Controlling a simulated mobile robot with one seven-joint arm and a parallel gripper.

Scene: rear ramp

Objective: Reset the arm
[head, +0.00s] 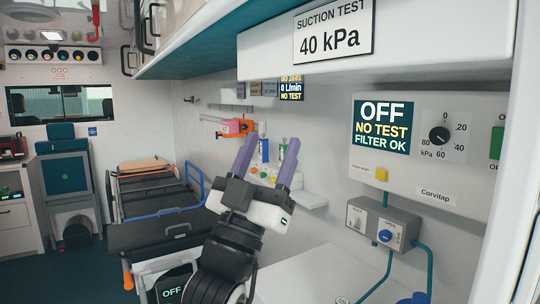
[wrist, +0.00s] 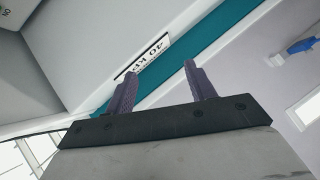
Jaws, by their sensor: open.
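My gripper (head: 268,158) is raised in the middle of the head view, its two purple fingers pointing up and spread apart. It is open with nothing between the fingers. In the wrist view my gripper (wrist: 157,82) also shows empty, with the "40 kPa" sign (wrist: 143,58) and a teal strip behind the fingers. The arm comes up from the bottom of the head view, left of the wall suction unit (head: 440,150). The fingers are apart from anything I can make out.
A stretcher (head: 160,235) with a blue rail stands at left. A small wall shelf (head: 300,195) with bottles is behind my gripper. The suction test sign (head: 333,30) hangs above right. A grey valve box (head: 383,224) with teal hoses is at right. Dark floor (head: 85,275) shows at lower left.

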